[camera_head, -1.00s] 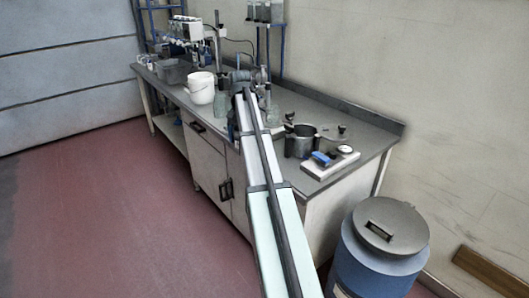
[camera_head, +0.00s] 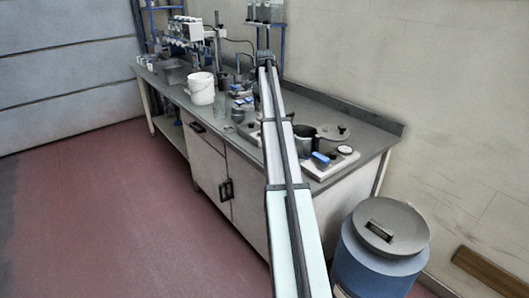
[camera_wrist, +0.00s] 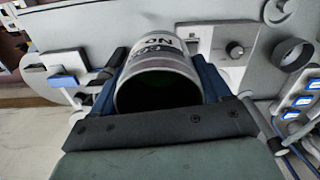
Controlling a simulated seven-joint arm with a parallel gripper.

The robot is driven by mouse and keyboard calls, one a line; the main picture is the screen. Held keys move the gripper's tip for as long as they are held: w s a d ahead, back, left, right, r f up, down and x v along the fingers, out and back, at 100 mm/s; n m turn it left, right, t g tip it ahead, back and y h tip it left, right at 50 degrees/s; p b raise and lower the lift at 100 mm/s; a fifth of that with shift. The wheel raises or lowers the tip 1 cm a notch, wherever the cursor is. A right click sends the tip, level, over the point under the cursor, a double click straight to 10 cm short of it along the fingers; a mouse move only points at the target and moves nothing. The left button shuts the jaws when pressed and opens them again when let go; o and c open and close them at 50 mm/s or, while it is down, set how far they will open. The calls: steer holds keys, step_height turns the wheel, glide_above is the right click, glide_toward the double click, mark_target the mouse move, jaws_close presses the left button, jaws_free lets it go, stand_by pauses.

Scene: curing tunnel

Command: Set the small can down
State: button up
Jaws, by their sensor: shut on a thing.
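The small can (camera_wrist: 158,85) is a grey cylinder with dark printed letters and a dark round end toward the camera. It sits between the dark blue fingers of my gripper (camera_wrist: 160,62) in the wrist view. The fingers are shut on its sides. In the head view my gripper (camera_head: 264,60) is over the back part of the workbench (camera_head: 355,118), at the far end of my arm. The can cannot be made out there, and its height over the bench is unclear.
A white bucket (camera_head: 200,90), a glass vessel (camera_head: 220,105) and a grey crate (camera_head: 172,73) stand left on the bench. A pot (camera_head: 305,141), a lid (camera_head: 334,132) and a white device (camera_head: 330,163) are at right. A blue drum (camera_head: 375,265) stands on the floor.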

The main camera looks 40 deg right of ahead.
step_height(320, 180, down, 10)
stand_by(0.7)
steer(key=shift+f, duration=0.6)
steer(key=o, duration=1.1)
step_height(320, 180, up, 13)
steer(key=shift+r, duration=0.15)
